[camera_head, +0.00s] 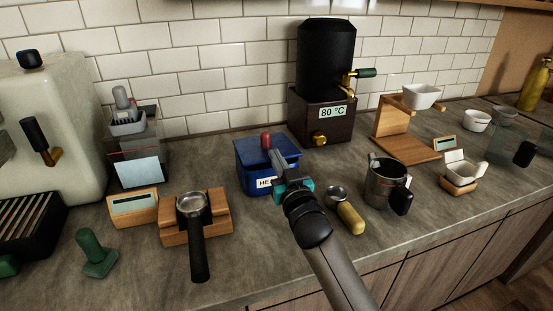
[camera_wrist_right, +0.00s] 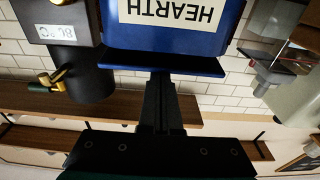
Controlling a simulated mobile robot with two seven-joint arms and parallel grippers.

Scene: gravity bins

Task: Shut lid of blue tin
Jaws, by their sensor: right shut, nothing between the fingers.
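The blue tin (camera_head: 255,172) stands on the counter left of the black water dispenser, with a white label on its front. A red knob or handle (camera_head: 266,141) rises at its top. I cannot tell the lid's angle clearly. My right gripper (camera_head: 279,168) is shut and empty, in front of the tin's right side and hiding part of it. In the right wrist view the tin (camera_wrist_right: 175,45) is upside down, its label reading HEARTH, with the shut fingers (camera_wrist_right: 161,85) close to its blue rim (camera_wrist_right: 160,64). Contact cannot be told. My left gripper is not in view.
The black dispenser (camera_head: 326,62) on its dark base stands behind and right of the tin. A portafilter (camera_head: 197,240) on a wooden stand is at front left. A yellow-handled tool (camera_head: 349,216) and a steel jug (camera_head: 382,188) are close to the right of my arm.

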